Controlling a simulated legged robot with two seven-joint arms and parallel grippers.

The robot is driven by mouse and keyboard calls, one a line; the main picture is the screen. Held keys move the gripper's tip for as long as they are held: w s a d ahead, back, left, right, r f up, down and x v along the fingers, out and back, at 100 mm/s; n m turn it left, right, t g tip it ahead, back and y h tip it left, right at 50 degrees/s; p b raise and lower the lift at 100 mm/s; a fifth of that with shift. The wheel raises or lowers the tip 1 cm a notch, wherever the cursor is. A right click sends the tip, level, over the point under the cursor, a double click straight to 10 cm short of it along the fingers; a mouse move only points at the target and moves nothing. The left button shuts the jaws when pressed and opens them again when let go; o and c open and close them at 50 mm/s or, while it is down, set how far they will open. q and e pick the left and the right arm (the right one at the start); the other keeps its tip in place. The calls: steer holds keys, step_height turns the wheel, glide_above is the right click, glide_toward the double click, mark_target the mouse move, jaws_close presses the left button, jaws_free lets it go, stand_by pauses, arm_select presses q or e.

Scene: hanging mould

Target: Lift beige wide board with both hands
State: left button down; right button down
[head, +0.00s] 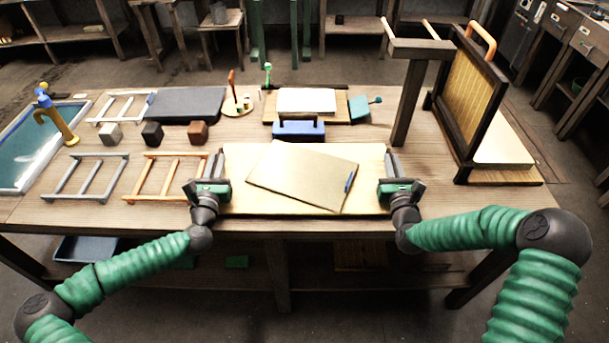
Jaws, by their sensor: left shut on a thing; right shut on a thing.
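The beige wide board (235,163) lies across the middle front of the wooden table. My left gripper (213,170) is shut on the board's left edge. My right gripper (392,168) is shut on the board's right edge. The board looks about level; I cannot tell whether it touches the table.
A blue-handled block (298,130) stands just behind the board. Orange (165,177) and grey (86,177) frames lie to the left. A dark post (409,100) and an upright framed screen (466,98) stand to the right.

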steer(key=shift+r, duration=0.15)
